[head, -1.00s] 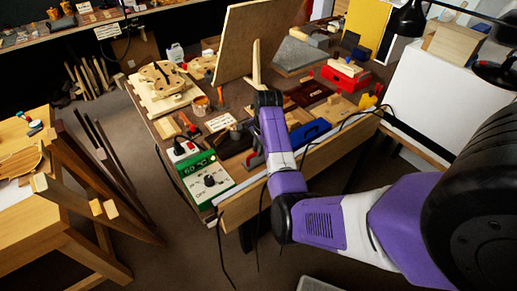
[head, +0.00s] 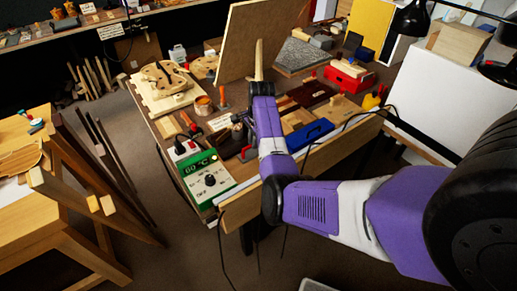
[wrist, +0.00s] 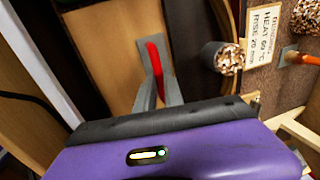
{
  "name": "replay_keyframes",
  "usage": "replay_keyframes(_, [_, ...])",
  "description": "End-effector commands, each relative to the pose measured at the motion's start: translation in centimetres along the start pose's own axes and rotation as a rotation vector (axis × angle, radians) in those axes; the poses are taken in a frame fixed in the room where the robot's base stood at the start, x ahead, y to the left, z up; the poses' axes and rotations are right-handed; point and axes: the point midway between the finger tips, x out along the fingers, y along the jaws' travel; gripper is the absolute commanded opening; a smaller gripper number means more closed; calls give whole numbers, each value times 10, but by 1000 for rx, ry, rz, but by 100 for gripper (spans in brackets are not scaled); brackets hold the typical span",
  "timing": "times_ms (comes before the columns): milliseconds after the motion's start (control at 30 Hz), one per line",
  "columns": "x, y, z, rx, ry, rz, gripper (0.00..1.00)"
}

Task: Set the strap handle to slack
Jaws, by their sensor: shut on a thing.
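A slim red handle (wrist: 154,58), which I take to be the strap handle, stands between the grey fingers of my gripper (wrist: 159,84) in the wrist view. The fingers are shut on it. What it is fixed to below is hidden, and I cannot tell its setting. In the head view my forearm covers much of this spot, and only a small red and grey patch shows beside it, on the bench behind the green control box (head: 206,183).
A blue case (head: 309,135) lies right of my arm and a red box (head: 348,80) farther back. In the wrist view a speckled-topped cylinder (wrist: 229,60) and a printed heat card (wrist: 262,38) are close.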

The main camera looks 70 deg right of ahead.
Motion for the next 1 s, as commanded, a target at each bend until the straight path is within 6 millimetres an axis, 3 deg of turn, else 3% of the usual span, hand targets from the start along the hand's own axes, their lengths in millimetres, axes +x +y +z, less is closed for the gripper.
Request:
replay_keyframes(400, [1,-11,0,-1,2,-8,0])
replay_keyframes(433, [1,-11,0,-1,2,-9,16])
replay_keyframes(533, [1,-11,0,-1,2,-7,34])
replay_keyframes(867, [0,-9,0,0,1,-3,34])
replay_keyframes(1000, [-13,-10,0,-1,2,-5,34])
